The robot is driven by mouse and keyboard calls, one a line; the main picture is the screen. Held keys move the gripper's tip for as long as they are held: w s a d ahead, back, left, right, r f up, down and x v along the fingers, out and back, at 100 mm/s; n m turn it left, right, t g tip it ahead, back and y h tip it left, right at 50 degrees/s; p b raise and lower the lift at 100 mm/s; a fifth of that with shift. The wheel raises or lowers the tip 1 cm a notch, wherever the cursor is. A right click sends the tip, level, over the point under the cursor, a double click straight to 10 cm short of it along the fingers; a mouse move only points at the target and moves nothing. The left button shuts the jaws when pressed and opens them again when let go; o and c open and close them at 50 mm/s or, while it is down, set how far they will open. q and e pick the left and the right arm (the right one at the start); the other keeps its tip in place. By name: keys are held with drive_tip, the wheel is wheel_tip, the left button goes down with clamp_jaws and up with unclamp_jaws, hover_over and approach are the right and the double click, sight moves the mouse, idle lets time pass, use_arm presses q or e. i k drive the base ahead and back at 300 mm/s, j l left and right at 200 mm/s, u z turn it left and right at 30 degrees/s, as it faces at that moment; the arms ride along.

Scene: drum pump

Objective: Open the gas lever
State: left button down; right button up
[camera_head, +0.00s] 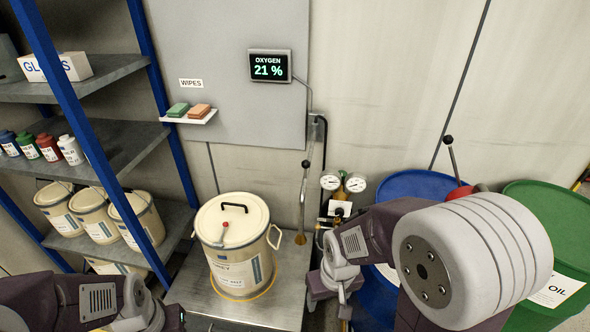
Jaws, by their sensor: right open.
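A regulator with two round gauges (343,183) stands behind my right arm, left of the blue drum; most of what is below it is hidden. A thin lever with a black knob (305,165) hangs from a wall pipe just left of the gauges. Another black-knobbed lever (450,155) rises from the red fitting on the blue drum. I cannot tell which one is the gas lever. My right gripper (337,288) is open and empty, below the gauges and apart from both levers. My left gripper (172,318) shows only partly at the bottom edge.
A cream lidded bucket (236,258) stands on a grey metal bench (201,291). A blue drum (400,184) and a green drum (548,214) stand at right. Shelves (130,65) with bottles and buckets fill the left. An oxygen display (269,66) hangs on the wall.

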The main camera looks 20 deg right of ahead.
sight(317, 226)
drive_tip(key=k+z, duration=0.15)
drive_tip(key=z, duration=0.25)
drive_tip(key=k+z, duration=0.1)
drive_tip(key=z, duration=0.35)
drive_tip(key=i+j+z, duration=0.35)
drive_tip(key=i+j, duration=0.25)
drive_tip(key=j, duration=0.25)
